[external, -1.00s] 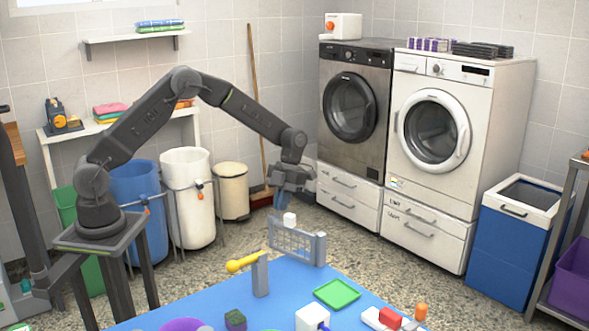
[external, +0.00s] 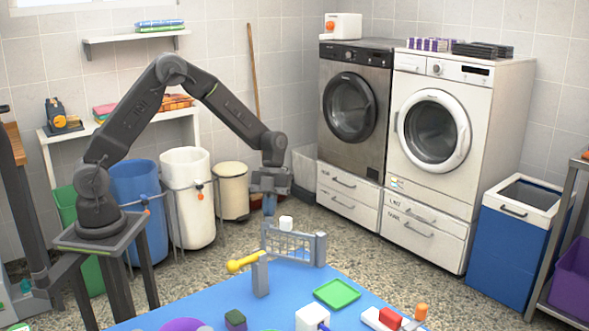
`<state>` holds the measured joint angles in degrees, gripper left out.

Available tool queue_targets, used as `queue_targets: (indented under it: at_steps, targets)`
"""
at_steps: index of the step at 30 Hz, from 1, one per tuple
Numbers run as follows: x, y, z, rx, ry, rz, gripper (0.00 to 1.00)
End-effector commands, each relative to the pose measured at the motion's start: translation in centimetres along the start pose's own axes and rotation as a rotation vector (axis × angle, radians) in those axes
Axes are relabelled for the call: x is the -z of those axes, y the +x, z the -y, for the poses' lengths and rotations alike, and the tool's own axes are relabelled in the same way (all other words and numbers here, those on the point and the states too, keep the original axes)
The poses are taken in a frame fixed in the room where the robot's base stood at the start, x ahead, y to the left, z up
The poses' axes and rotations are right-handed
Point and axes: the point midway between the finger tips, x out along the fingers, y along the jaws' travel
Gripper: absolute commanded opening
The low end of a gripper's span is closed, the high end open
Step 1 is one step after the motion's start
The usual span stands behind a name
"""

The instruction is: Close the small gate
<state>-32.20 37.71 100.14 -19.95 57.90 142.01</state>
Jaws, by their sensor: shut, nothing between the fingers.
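The small grey barred gate (external: 291,244) stands on the blue table between two grey posts. Its right end is at the right post (external: 320,249), and its left end is beside and behind the left post (external: 260,275), at an angle to the line between the posts. I cannot tell whether its left end touches that post. A white block (external: 286,222) shows at the gate's top edge. A yellow bar (external: 243,262) sticks out at the left post's top. My gripper (external: 269,211) is shut and empty, pointing down just above the gate's left end; contact is unclear.
Bins and washing machines stand behind on the floor.

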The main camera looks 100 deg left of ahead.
Motion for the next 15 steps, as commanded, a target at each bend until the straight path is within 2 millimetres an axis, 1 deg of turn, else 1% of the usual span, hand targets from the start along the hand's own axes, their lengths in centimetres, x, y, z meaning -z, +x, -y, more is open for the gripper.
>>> queue_targets:
  at_steps: [2,9,15]
  targets:
    - [1.1,0.4,-0.4,-0.002,0.003,0.000,0.00]
    - [4.0,1.6,-0.9,0.085,-0.217,-0.001,0.00]
    - [6.5,2.6,-0.7,0.156,-0.393,0.000,0.00]
